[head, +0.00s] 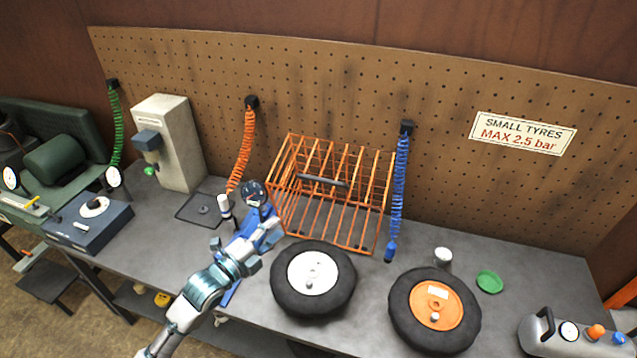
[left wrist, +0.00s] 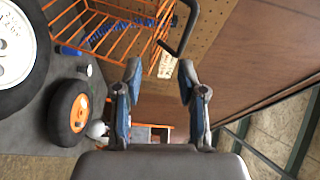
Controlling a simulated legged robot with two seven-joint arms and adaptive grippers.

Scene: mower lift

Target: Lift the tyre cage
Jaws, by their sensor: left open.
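The tyre cage (head: 335,190) is an orange wire cage on the grey bench, against the pegboard. Its black handle (head: 323,181) spans the upper front. In the left wrist view, part of the cage (left wrist: 88,28) and the handle (left wrist: 184,28) show beyond the fingers. My left gripper (head: 254,240) is in front of the cage's left side and apart from the handle. Its two blue fingers (left wrist: 160,68) are spread with nothing between them. My right gripper is in neither view.
A white-rimmed tyre (head: 313,279) and an orange-rimmed tyre (head: 434,309) lie in front of the cage. Orange (head: 243,150) and blue (head: 399,187) coiled hoses hang on either side. A gauge (head: 254,193) stands by the cage's left side. A green lid (head: 489,282) lies at right.

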